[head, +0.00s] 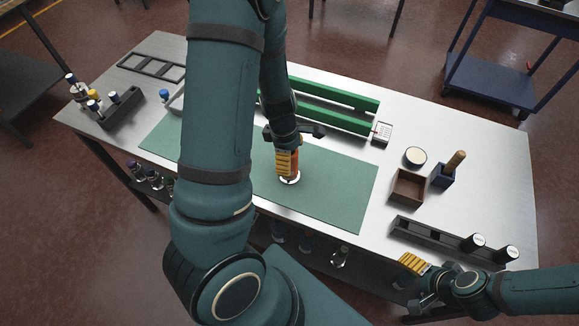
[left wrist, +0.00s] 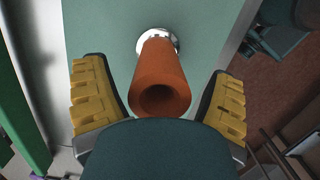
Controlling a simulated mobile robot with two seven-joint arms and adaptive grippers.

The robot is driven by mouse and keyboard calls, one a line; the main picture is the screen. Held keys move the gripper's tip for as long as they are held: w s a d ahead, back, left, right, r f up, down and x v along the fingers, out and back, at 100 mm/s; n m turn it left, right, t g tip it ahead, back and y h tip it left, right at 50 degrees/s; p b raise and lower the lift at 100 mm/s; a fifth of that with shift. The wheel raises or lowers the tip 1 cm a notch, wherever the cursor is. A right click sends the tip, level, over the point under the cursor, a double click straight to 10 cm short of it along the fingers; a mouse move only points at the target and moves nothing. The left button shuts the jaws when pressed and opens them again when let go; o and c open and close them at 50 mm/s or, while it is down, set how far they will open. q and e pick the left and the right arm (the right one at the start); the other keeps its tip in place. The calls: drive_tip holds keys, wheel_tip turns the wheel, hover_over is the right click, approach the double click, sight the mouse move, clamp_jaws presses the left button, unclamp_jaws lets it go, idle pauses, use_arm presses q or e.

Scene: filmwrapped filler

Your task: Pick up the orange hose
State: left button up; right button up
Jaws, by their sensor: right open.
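The orange hose (left wrist: 160,72) stands on end on the green mat (head: 335,190), with a white ring or base (left wrist: 157,38) at its far end. Its open hollow end faces the left wrist camera. In the head view the hose (head: 293,166) is partly hidden by my left gripper (head: 288,160). In the left wrist view the yellow-padded fingers of the left gripper (left wrist: 158,98) are apart, one on each side of the hose, with a visible gap on both sides. My right gripper (head: 416,282) is open and empty at the table's front right edge.
Green rails (head: 335,118) lie behind the mat. At right are a brown box (head: 408,187), a blue holder with a wooden handle (head: 444,175), a round white-topped container (head: 415,156) and a dark rack (head: 430,237) with black-capped items. A bottle rack (head: 118,112) stands at left.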

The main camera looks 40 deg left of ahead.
use_arm(q)
drive_tip(key=c, duration=1.3)
drive_tip(key=shift+c, duration=0.2)
